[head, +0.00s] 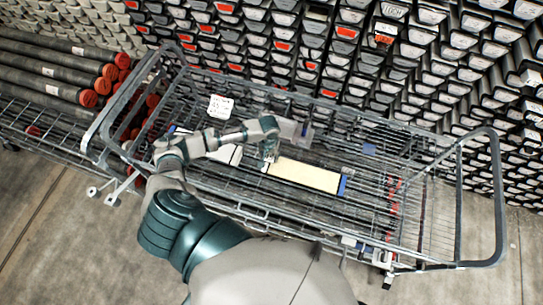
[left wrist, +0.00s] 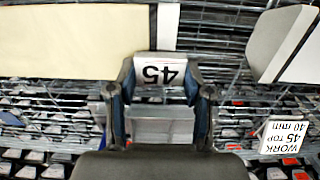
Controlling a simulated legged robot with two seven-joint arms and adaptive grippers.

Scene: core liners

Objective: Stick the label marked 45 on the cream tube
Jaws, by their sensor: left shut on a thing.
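The cream tube (head: 305,175) lies on the wire cart with a blue end at its right. It also shows in the left wrist view (left wrist: 75,40), with a white band at the end near my gripper. My left gripper (head: 270,156) is over the tube's left end. In the left wrist view its fingers (left wrist: 160,90) are shut on the label marked 45 (left wrist: 160,73), whose digits appear upside down. The label borders the white band; I cannot tell whether it touches the tube. My right gripper is not in view.
A white sign (head: 220,107) stands at the cart's back; in the left wrist view it (left wrist: 283,136) reads WORK 45 TOP 40 min. A pale piece (head: 228,153) lies left of the tube. The wire cart (head: 400,215) has raised end rails. Dark tubes with red ends (head: 88,98) are at left.

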